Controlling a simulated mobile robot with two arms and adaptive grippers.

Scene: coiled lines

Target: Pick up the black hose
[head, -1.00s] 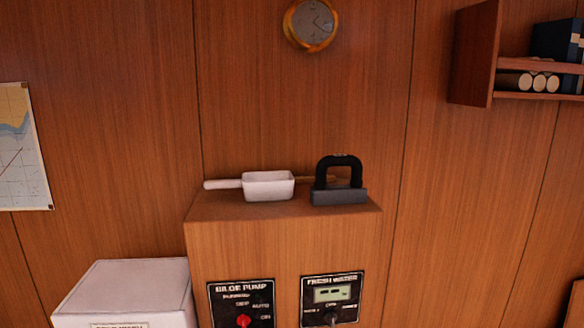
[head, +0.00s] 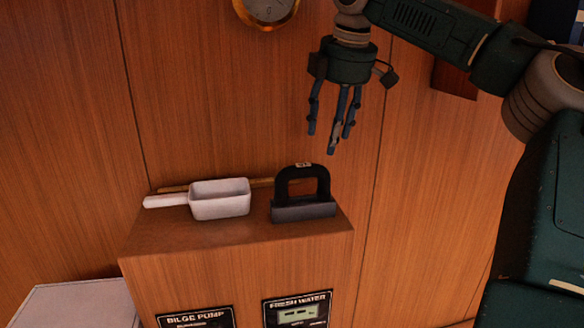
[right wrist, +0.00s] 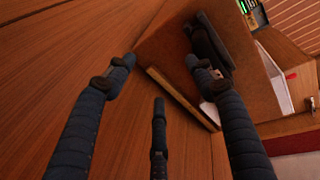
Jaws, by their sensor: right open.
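A black arch-shaped thing (head: 302,172) with a small pale label stands upright on a dark grey block on the cabinet top; it is the only black hose-like thing I see, and I cannot tell for sure that it is hose. My right gripper (head: 331,140) points down, fingers spread and empty, above and slightly right of the arch, apart from it. In the right wrist view, a dark shape (right wrist: 210,45) lies beyond the fingertips, partly hidden by one finger. My left gripper is not in view.
A white scoop (head: 220,199) stands left of the arch on the wooden cabinet top (head: 165,240). A round clock (head: 267,8) hangs above. A white box (head: 75,305) is at lower left.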

